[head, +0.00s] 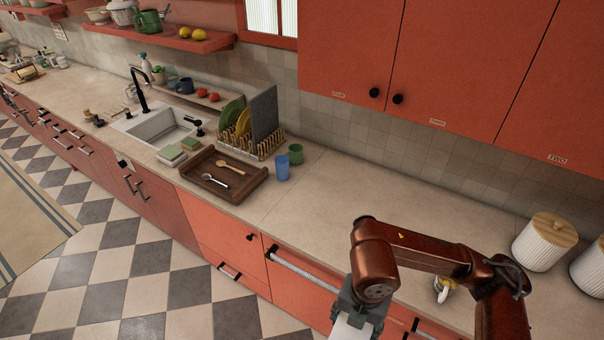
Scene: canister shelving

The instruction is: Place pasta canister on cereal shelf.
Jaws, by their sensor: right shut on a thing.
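My right gripper (349,313) points down at the bottom edge, in front of the counter. It is shut on a pale, flat-sided object (351,328), which is mostly cut off by the frame. I cannot tell whether this is the pasta canister. A white ribbed canister with a wooden lid (541,246) stands on the counter at the right, and a second similar canister (592,274) is cut off by the right edge. Neither has a readable label. I cannot make out a cereal shelf. My left gripper is not in view.
Closed red cabinets (450,70) with small labels hang above the counter (370,185). A small white-and-gold item (444,289) stands partly behind my right arm. A blue cup (282,168), green cup (296,154), brown tray (222,193) and dish rack (262,147) stand left. The mid-counter is clear.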

